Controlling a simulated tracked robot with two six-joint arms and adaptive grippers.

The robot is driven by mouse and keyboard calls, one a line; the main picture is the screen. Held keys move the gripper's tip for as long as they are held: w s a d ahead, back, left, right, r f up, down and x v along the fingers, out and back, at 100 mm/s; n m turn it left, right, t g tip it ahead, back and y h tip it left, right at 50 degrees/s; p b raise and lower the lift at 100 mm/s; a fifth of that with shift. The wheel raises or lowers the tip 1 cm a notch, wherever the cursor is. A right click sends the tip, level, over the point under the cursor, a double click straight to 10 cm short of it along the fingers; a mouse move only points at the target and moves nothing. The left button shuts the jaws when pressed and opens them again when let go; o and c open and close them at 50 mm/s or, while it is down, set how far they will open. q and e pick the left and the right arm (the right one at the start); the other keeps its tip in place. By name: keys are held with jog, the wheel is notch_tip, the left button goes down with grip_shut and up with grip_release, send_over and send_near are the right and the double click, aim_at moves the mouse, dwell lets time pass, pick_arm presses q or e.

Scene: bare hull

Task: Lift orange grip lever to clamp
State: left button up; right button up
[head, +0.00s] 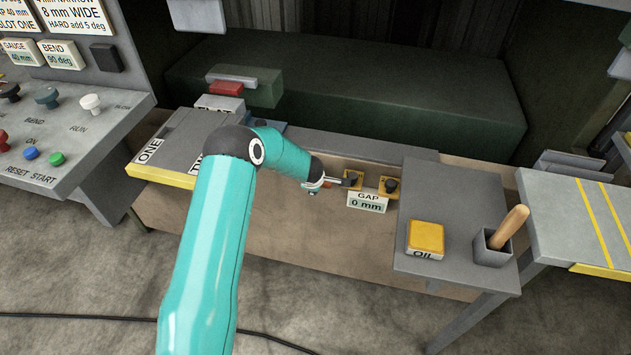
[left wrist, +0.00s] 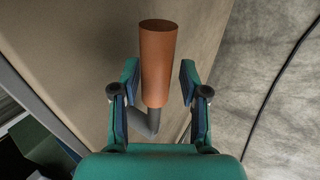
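The orange grip (left wrist: 158,60) of the lever fills the middle of the left wrist view, on a bent grey stem (left wrist: 145,123). My left gripper (left wrist: 159,82) is open, with one finger on each side of the grip. A gap shows on the right side; on the left the finger is very close, and I cannot tell if it touches. The lever is mostly hidden there. My right gripper is not in view.
Two yellow blocks with dark knobs (head: 373,182) sit just right of the gripper. A grey side table (head: 455,215) holds a yellow OIL pad (head: 425,238) and a wooden handle in a cup (head: 494,246). A control panel (head: 75,125) stands at left. A black cable crosses the floor.

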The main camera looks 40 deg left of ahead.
pick_arm(q)
jog(key=shift+o, duration=0.2)
jog(key=shift+w+d, duration=0.1)
jog(key=shift+w, duration=0.05)
jog(key=shift+r, duration=0.1)
jog(key=shift+r, duration=0.2)
jog(key=v, duration=1.1)
jog(key=shift+s, duration=0.25)
jog(key=shift+r, duration=0.1)
